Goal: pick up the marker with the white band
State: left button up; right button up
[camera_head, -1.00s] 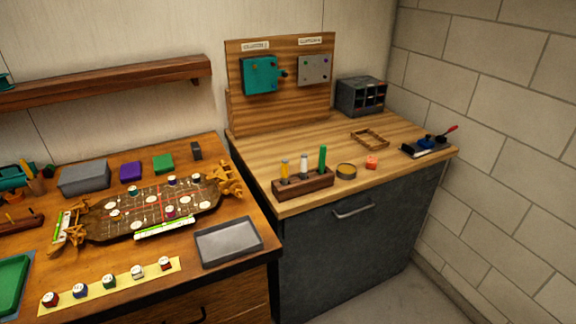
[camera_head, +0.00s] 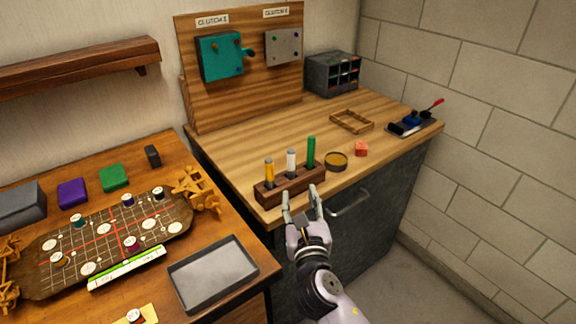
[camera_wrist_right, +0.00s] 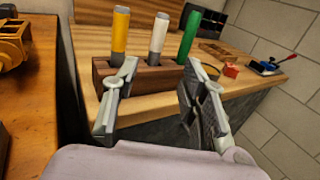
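The marker with the white band (camera_head: 291,161) stands upright in the middle of a dark wooden block (camera_head: 300,187) near the front edge of the right bench. A marker with a yellow band (camera_head: 269,170) stands to its left and a green marker (camera_head: 311,152) to its right. My right gripper (camera_head: 302,198) is open and empty, just in front of the block. In the right wrist view the white-banded marker (camera_wrist_right: 159,34) shows beyond and between the open fingers (camera_wrist_right: 157,90), apart from them. My left gripper is not in view.
A round dark tin (camera_head: 336,163) and a red-orange piece (camera_head: 361,149) lie right of the block. A wooden frame (camera_head: 338,127) lies farther back. A grey tray (camera_head: 190,285) and a game board stand on the left table. The bench middle is clear.

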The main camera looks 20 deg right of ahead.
aim_at(291, 169)
jog(key=w, duration=0.2)
jog(key=w+d, duration=0.1)
jog(key=w, duration=0.5)
jog(key=shift+w+d+f, duration=0.15)
jog(key=shift+w, duration=0.05)
jog(key=w, duration=0.3)
jog(key=w+f, duration=0.1)
jog(key=w, duration=0.1)
jog(key=shift+w+d, duration=0.1)
jog(key=shift+d, duration=0.25)
jog(key=shift+r, duration=0.1)
jog(key=shift+c, duration=0.5)
grip_shut()
